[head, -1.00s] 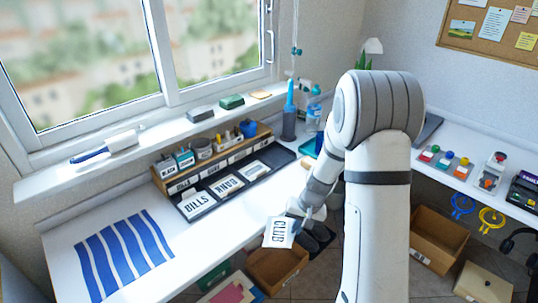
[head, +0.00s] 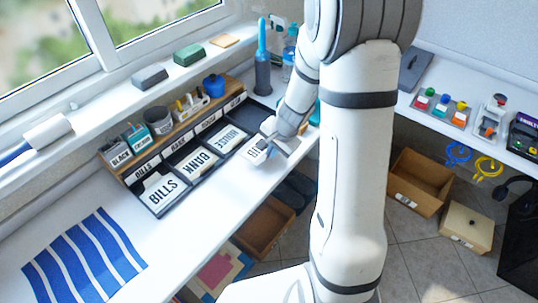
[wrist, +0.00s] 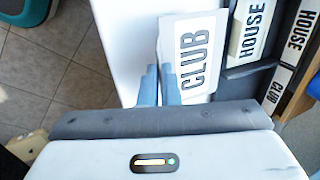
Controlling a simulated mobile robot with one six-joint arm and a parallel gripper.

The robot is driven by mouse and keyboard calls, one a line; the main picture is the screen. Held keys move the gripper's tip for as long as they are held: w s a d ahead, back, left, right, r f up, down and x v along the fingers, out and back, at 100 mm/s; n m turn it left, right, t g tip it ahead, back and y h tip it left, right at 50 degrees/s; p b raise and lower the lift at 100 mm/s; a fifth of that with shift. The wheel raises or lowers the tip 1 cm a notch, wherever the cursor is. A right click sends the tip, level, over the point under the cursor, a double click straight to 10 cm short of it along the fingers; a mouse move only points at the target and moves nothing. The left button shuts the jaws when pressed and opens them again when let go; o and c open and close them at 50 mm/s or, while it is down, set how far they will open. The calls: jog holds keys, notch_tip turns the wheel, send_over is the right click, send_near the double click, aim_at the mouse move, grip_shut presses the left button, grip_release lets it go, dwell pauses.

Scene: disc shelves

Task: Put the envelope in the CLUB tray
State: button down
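My gripper (head: 272,142) is shut on the white envelope (head: 258,153) marked CLUB, at the tray row's front edge. In the wrist view the fingers (wrist: 159,86) pinch the left edge of the envelope (wrist: 197,55), which lies over the white desk and beside the dark trays. The CLUB tray (head: 258,116) is the dark far-right compartment of the row, partly hidden by my arm. In the wrist view the dark CLUB tray (wrist: 247,82) looks empty, with its CLUB label (wrist: 272,97) on the wooden rack behind.
A wooden rack (head: 190,135) with cups and boxes stands behind. Striped cloth (head: 82,258) lies front left.

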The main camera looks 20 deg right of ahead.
notch_tip(320, 180, down, 4)
jog(key=shift+f+b, duration=0.2)
jog(key=shift+b, duration=0.7)
jog(key=shift+s+r, duration=0.1)
jog(key=c, duration=2.1)
grip_release()
jog(key=o, duration=0.5)
jog(key=shift+c, duration=0.2)
